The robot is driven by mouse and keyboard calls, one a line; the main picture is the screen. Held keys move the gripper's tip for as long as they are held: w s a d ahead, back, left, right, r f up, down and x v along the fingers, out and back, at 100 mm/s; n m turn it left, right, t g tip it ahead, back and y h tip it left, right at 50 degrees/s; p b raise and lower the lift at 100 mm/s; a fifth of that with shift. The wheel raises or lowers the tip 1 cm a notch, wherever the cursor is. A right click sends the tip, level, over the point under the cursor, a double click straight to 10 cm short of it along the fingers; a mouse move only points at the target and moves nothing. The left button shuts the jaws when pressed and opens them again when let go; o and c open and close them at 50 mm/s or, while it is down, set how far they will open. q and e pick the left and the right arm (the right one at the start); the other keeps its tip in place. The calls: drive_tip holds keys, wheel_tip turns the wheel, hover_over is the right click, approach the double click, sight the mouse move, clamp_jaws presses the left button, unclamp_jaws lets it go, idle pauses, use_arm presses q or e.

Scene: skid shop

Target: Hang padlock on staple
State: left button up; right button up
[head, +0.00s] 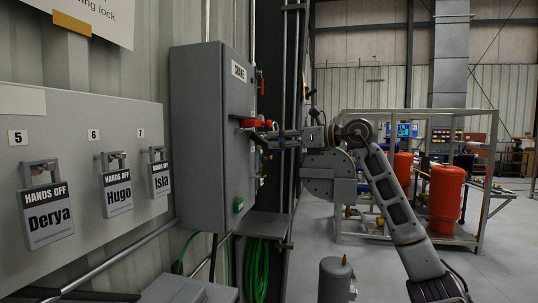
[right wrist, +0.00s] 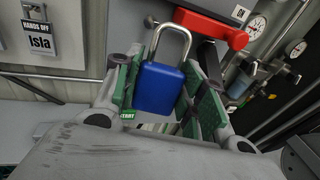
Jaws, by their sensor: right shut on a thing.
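My right gripper (head: 262,139) reaches in from the right to the side of a grey cabinet (head: 197,130). In the right wrist view, the right gripper (right wrist: 160,88) is shut on a blue padlock (right wrist: 159,88), which sits between its green pads. The silver shackle (right wrist: 171,27) points up, just left of a red handle (right wrist: 212,30). In the head view, the red handle (head: 256,123) is at the cabinet's side, just above the fingertips. I cannot make out the staple clearly, nor whether the shackle is around anything. My left gripper is not in view.
A grey board (head: 80,110) at left carries several hanging tagged padlocks, including Isla's (head: 158,174). A grey shelf (head: 263,225) and green hose (head: 257,268) are below the cabinet. A metal frame (head: 340,170) with red cylinders stands at right.

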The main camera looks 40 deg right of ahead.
drive_tip(key=shift+s+d+r, duration=0.1)
drive_tip(key=shift+r, duration=0.2)
drive_tip(key=shift+s+r, duration=0.15)
drive_tip(key=shift+d, duration=0.1)
drive_tip(key=shift+w+a, duration=0.25)
drive_tip(key=shift+w+a+p, duration=0.5)
drive_tip(key=shift+w, duration=0.05)
drive_tip(key=shift+w+a+f+p, duration=0.3)
drive_tip(key=shift+w+a+p, duration=0.15)
drive_tip(key=shift+w+a, duration=0.45)
drive_tip(key=shift+w+a+f+p, duration=0.35)
drive_tip(key=shift+w+a+p, duration=0.15)
drive_tip(key=shift+w+a, duration=0.4)
drive_tip(key=shift+w+a+f+p, duration=0.3)
drive_tip(key=shift+w+a+p, duration=0.25)
drive_tip(key=shift+w, duration=0.6)
drive_tip(key=shift+a, duration=0.15)
